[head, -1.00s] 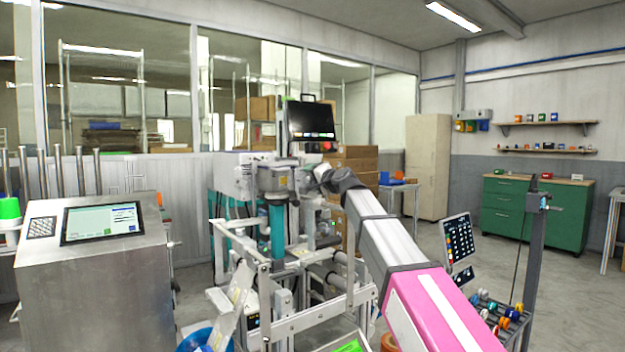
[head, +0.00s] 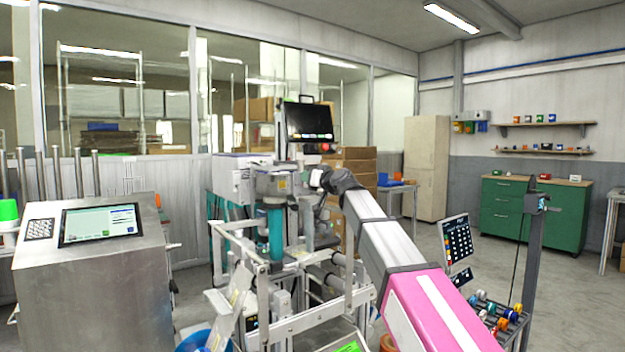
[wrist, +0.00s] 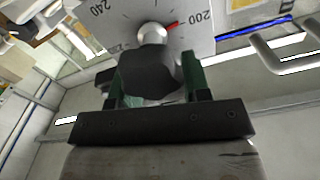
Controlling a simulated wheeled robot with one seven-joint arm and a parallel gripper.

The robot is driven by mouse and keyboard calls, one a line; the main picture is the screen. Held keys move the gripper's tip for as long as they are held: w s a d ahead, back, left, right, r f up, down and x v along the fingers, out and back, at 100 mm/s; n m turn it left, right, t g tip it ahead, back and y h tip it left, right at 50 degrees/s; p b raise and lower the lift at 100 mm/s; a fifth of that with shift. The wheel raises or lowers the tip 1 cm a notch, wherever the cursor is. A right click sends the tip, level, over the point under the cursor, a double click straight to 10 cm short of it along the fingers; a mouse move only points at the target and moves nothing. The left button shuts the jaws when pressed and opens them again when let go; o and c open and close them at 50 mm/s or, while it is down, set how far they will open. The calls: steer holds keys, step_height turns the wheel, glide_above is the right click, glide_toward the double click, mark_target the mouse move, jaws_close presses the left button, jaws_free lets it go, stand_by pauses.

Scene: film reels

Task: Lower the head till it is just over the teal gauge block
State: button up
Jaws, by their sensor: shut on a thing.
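In the wrist view my gripper (wrist: 154,84) has its green fingers on either side of a dark knob (wrist: 148,68) and is shut on it. A silver round hub (wrist: 152,33) sits just beyond the knob, on a grey dial plate (wrist: 118,20) with a red pointer (wrist: 166,26) near 200. In the head view my gripper (head: 316,179) is at the machine, beside its grey head (head: 272,184). A teal column (head: 275,232) stands below the head. I cannot make out the teal gauge block or the gap above it.
A monitor (head: 308,121) stands above the machine. A steel cabinet with a screen (head: 98,222) is at the left. A stand with a keypad panel (head: 457,238) and a rack of coloured spools (head: 497,312) are at the right. Open floor (head: 560,285) lies beyond.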

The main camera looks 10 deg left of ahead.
steer(key=shift+s+a+f+n, duration=0.2)
steer(key=shift+s+a+n, duration=0.15)
steer(key=shift+n, duration=0.45)
steer(key=shift+c, duration=0.3)
steer(key=shift+d, duration=0.1)
steer(key=o, duration=1)
steer(key=shift+c, duration=0.2)
steer(key=shift+d, duration=0.15)
steer(key=shift+s+d, duration=0.15)
steer(key=shift+d, duration=0.1)
steer(key=v, duration=1)
